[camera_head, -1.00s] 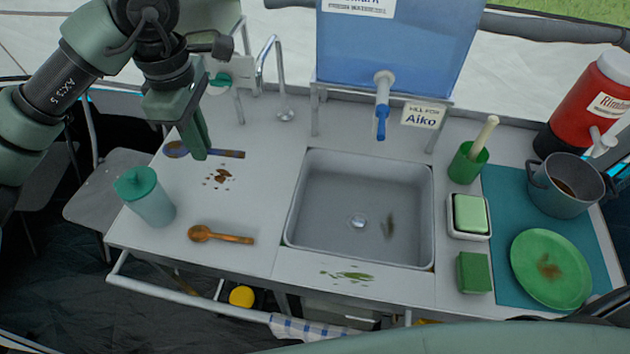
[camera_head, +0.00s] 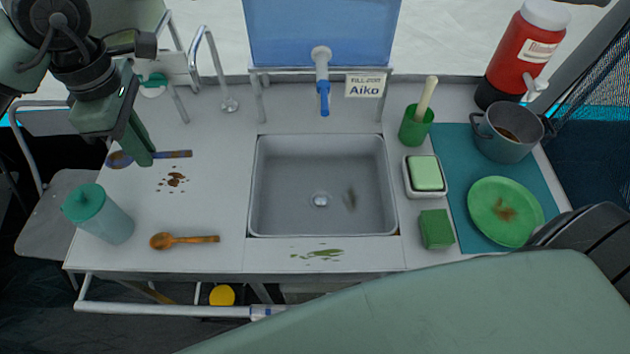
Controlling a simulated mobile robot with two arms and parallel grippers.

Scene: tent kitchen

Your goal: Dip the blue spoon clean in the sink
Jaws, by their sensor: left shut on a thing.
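The blue spoon (camera_head: 174,154) lies level at the left back of the counter, with brown dirt on its bowl and handle. My left gripper (camera_head: 145,158) is shut on it near the bowl end of the handle; the fingers hide part of the handle. I cannot tell whether the spoon is clear of the counter. The grey sink (camera_head: 290,190) is in the middle, to the right of the spoon. It shows a drain and a dark smear on its floor. My right gripper is not in view.
A wooden spoon (camera_head: 185,240), a teal-lidded bottle (camera_head: 100,215) and brown crumbs (camera_head: 173,181) lie near the left gripper. A blue tap (camera_head: 323,90) hangs behind the sink. A green cup (camera_head: 415,128), soap (camera_head: 425,173) and sponge (camera_head: 436,229) stand right of it.

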